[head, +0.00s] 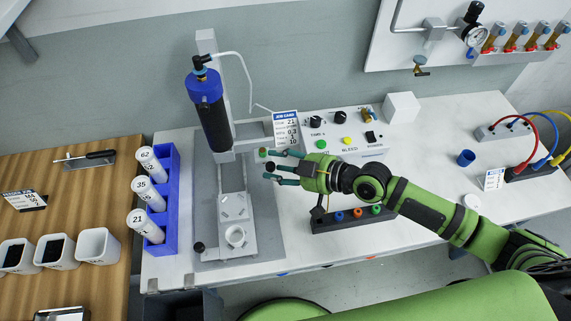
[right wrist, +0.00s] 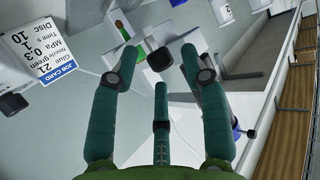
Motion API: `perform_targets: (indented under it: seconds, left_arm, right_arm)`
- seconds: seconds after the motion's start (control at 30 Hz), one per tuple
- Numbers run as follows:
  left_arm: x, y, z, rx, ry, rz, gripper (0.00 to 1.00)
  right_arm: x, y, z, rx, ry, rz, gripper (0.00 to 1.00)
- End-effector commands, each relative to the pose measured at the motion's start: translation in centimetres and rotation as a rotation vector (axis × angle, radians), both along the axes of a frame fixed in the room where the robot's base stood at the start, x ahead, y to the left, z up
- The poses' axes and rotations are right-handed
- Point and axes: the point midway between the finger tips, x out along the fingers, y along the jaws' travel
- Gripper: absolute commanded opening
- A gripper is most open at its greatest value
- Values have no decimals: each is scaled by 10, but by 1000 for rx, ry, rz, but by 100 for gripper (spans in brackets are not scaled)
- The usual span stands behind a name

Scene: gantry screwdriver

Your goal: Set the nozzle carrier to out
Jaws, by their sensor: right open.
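The gantry (head: 208,45) stands on the white bench and holds a black barrel with a blue cap (head: 204,86). A pale block at its side, likely the nozzle carrier, carries a red and green marking and a black knob; the knob (right wrist: 159,61) shows clearly in the right wrist view. My right gripper (head: 270,164) is open, its teal fingers pointing left at this knob. In the right wrist view the fingers (right wrist: 160,68) spread around the knob's near side with gaps visible. I cannot tell whether any finger touches it. My left gripper is not in view.
A job card (head: 286,128) and a control box (head: 335,135) stand just behind my right gripper. A rack with coloured sockets (head: 338,218) lies under my forearm. A blue holder (head: 166,215) with labelled tubes stands left of the gantry. A white fixture (head: 236,212) sits on the gantry base.

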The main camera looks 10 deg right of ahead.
Motion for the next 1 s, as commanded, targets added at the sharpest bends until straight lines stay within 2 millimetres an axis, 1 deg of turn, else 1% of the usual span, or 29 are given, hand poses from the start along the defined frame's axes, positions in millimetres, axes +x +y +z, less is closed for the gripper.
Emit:
perform_targets:
  seconds: [0.17, 0.4, 0.6, 0.7, 1.0]
  left_arm:
    - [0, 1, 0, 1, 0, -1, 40]
    - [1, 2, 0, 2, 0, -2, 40]
    - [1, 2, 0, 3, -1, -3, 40]
    - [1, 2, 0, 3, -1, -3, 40]
    - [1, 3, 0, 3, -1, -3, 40]
  right_arm:
    - [-9, -13, 4, -3, 2, -1, 46]
    - [-34, -48, 22, -8, -1, 1, 46]
    - [-53, -73, 36, -7, 0, 1, 46]
    - [-57, -76, 42, -2, -6, 10, 46]
    - [-65, -88, 46, 0, -3, 1, 46]
